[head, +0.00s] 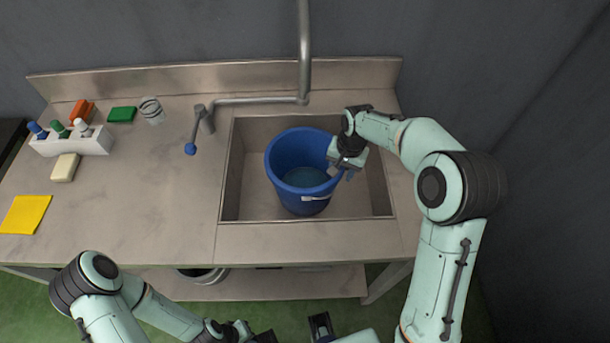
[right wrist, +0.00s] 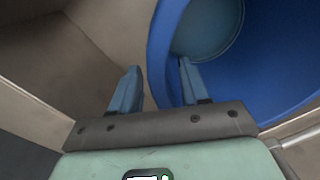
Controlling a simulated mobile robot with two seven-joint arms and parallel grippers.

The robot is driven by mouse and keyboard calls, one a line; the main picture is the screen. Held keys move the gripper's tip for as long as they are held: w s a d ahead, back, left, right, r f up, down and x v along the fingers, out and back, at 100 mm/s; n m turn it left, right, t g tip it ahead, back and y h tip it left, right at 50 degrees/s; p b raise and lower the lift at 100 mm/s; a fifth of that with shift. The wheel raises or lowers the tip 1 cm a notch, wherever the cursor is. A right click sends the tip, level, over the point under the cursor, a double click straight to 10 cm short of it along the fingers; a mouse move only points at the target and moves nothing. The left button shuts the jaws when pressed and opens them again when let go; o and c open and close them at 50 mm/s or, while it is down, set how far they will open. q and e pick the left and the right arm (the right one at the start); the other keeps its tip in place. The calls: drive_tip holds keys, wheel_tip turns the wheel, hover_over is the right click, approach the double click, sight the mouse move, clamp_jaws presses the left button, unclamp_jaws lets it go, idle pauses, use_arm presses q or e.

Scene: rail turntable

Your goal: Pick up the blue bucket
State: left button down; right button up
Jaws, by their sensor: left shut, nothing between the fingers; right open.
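The blue bucket (head: 285,163) stands upright in the sink, with its white handle grip (head: 315,198) against its near side. Its inner bottom looks paler; I cannot tell whether it holds water. My right gripper (head: 342,172) is open at the bucket's right rim. In the right wrist view the gripper (right wrist: 160,88) has one finger over the inside of the bucket (right wrist: 270,70) and the other outside, with the wall between them, not clamped. My left gripper (head: 266,338) is shut and empty at the bottom edge of the head view, partly cut off.
The sink (head: 245,205) has raised walls around the bucket. A faucet (head: 304,60) rises behind it, with a blue-tipped lever (head: 190,149) to the left. A white bottle holder (head: 85,143), sponges, a glass (head: 152,110) and a yellow cloth (head: 24,214) lie on the left counter.

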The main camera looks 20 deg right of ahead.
drive_tip(key=shift+f, duration=0.6)
clamp_jaws()
idle(0.9)
drive_tip(key=shift+w+r, duration=0.15)
